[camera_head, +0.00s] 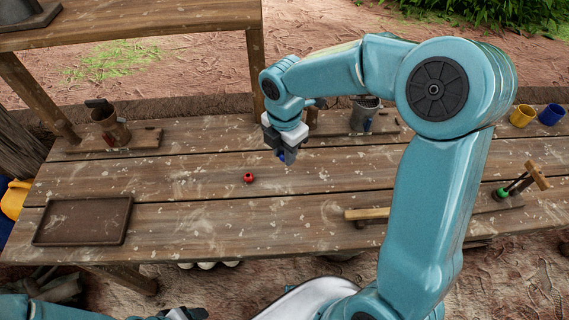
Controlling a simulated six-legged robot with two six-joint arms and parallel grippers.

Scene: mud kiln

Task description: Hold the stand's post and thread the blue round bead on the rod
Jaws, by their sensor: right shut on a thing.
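My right gripper (287,157) is above the middle of the table, pointing down. It is shut on the blue bead (282,156), which shows only as a small blue patch between the fingers. The stand (538,176) is at the table's right side, with a wooden post and a thin dark rod. A green bead (503,192) is at the rod's lower end. My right gripper is well to the left of the stand. A red bead (249,178) lies on the planks left of the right gripper. My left gripper (187,314) is at the bottom edge, partly cut off; its jaws are unclear.
A brown tray (82,221) lies at the front left. A wooden-handled hammer (368,213) lies between the gripper and the stand. A metal can (110,125), a grey mug (364,115), a yellow cup (521,115) and a blue cup (550,114) stand along the back.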

